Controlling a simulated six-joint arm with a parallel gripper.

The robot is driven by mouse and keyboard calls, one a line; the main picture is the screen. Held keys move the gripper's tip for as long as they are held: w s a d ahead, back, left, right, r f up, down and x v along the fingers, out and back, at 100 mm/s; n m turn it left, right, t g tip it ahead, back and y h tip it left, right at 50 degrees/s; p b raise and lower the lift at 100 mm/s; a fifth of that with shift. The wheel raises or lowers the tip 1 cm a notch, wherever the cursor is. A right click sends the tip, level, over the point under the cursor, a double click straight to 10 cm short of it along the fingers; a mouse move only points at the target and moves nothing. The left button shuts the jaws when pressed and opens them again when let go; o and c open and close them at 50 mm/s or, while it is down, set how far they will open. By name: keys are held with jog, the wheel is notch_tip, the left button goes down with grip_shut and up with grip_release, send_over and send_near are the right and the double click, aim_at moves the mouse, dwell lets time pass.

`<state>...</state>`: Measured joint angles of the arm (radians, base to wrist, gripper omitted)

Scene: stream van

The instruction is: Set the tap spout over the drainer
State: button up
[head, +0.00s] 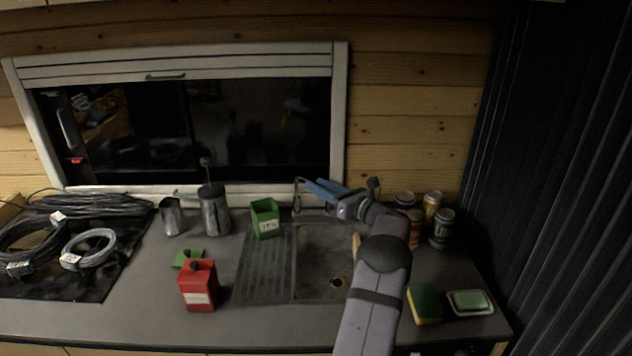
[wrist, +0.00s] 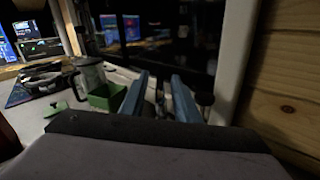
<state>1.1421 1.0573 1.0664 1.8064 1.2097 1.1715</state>
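The grey ribbed drainer (head: 265,268) lies left of the sink basin (head: 322,262) in the counter. A thin pale metal piece, which looks like the tap spout (head: 297,196), stands at the back near the line between drainer and basin, by my fingertips. The tap's base is hidden behind my arm and gripper. My gripper (head: 312,186) reaches in from the right above the back of the basin, its blue fingers pointing left. In the wrist view the two fingers (wrist: 160,84) are apart. I cannot tell whether either touches the spout.
A green box (head: 265,219) stands at the drainer's back, with a French press (head: 213,211) and metal jug (head: 172,216) to its left. A red tin (head: 198,286) stands left of the drainer. Several cans (head: 441,229), a sponge (head: 424,303) and a soap dish (head: 483,310) are right.

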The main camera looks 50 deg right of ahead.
jog(key=shift+w, duration=0.9)
grip_shut()
